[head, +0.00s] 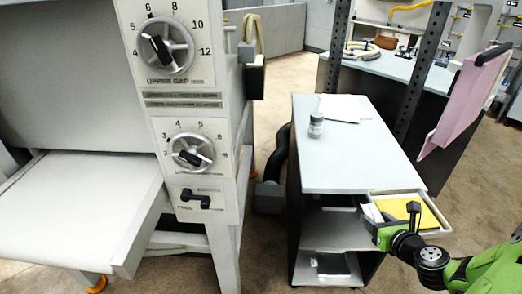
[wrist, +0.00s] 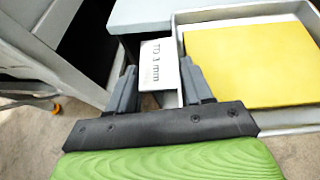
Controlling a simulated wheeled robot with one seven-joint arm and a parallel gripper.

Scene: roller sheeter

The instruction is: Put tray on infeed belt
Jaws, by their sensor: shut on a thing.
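A pale shallow tray (head: 439,215) with a flat yellow sheet (head: 408,211) in it is at the right front corner of the grey cart. In the wrist view, the tray (wrist: 246,14) and yellow sheet (wrist: 250,65) fill the right side. My gripper (wrist: 160,70) is shut at the tray's left side, around a white tab reading "TO 3 mm" (wrist: 158,66). The hold on the tray is partly hidden. In the head view, my gripper (head: 372,222) is at the tray's near left. The pale belt (head: 80,205) of the roller sheeter is at far left.
The sheeter's dial panel (head: 185,100) stands between belt and cart. The cart top (head: 340,160) bears a small jar (head: 316,125) and papers (head: 345,106). A pink panel (head: 468,95) is upright at right. The belt surface is clear, and floor shows between sheeter and cart.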

